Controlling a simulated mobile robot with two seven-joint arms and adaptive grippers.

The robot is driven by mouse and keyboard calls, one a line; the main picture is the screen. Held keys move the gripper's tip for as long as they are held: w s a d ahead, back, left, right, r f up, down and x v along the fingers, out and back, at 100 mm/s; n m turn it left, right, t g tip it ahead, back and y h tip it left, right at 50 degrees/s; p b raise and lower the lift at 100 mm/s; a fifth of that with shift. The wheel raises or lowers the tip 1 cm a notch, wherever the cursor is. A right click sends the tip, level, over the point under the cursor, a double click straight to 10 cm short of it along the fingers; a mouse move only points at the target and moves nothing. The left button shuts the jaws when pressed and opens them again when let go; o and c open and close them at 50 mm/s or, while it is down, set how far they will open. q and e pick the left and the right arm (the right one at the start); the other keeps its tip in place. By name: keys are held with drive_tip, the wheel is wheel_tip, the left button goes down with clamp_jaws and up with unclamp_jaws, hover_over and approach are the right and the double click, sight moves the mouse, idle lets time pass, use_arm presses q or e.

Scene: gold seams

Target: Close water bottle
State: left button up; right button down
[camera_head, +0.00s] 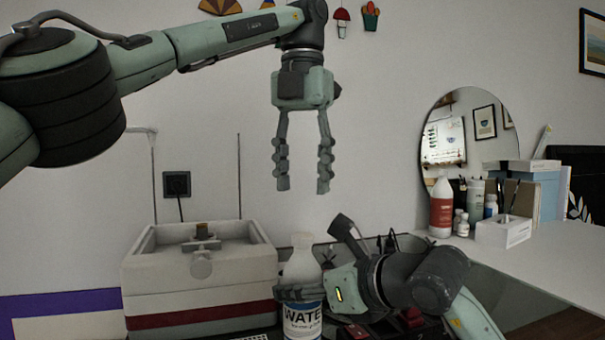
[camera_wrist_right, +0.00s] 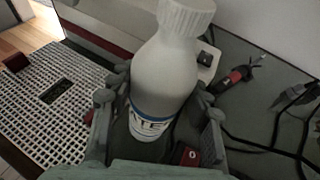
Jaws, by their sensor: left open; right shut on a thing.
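The water bottle (camera_head: 300,263) is white with a blue and white "WATER" label and stands about upright at the bottom centre of the head view. It also fills the middle of the right wrist view (camera_wrist_right: 168,75). A ribbed white cap (camera_wrist_right: 187,14) sits at its top, partly cut off by the frame edge; I cannot tell how tight it is. My right gripper (camera_head: 300,292) is shut around the bottle's body, at the top of the label. My left gripper (camera_head: 303,186) is open and empty, pointing down above the bottle, clear of the cap.
A grey box-like basin (camera_head: 200,285) with a tap-like part stands left of the bottle. A perforated light mat (camera_wrist_right: 55,105) and a red-black tool (camera_wrist_right: 235,78) with cables lie nearby. A mirror, bottles and books stand on the white counter (camera_head: 540,255) at right.

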sight(302, 235)
use_arm(q)
drive_tip(key=shift+f, duration=0.1)
drive_tip(key=shift+f, duration=3.95)
clamp_jaws()
drive_tip(key=shift+o, duration=0.6)
unclamp_jaws()
